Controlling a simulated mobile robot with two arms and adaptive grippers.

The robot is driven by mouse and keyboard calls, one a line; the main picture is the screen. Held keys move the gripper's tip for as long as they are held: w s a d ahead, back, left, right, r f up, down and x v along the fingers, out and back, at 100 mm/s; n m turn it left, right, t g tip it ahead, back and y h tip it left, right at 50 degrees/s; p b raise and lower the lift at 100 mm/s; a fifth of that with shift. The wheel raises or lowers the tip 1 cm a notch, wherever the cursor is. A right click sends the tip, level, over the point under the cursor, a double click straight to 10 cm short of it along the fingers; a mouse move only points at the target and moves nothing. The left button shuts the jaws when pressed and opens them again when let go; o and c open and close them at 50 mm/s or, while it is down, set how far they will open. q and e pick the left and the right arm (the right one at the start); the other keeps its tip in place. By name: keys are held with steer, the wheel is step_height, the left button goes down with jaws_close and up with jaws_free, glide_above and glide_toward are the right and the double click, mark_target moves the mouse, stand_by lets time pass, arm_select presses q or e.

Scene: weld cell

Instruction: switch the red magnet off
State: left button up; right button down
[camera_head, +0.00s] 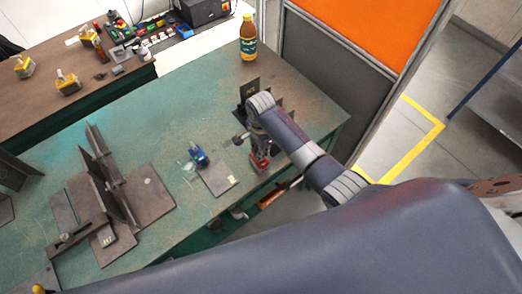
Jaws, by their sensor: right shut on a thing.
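The red magnet (259,162) stands near the front right edge of the green table, beside dark upright plates. My right arm reaches in from the right, and its gripper (257,146) is right over the magnet. The gripper is shut on the upper part of the red magnet, as far as I can see. The wrist and fingers hide most of the magnet's top, so its switch position does not show. My left gripper is not in view.
A blue magnet (199,157) stands by a flat steel plate (217,179). A welded bracket (104,190) lies on the left of the green table (165,115). A bottle (248,38) stands at the back edge. Yellow magnets (68,83) are on the brown table.

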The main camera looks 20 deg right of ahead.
steer(key=shift+w+r+m, duration=0.1)
steer(key=shift+m, duration=0.3)
steer(key=c, duration=1.7)
jaws_free()
step_height(320, 180, up, 12)
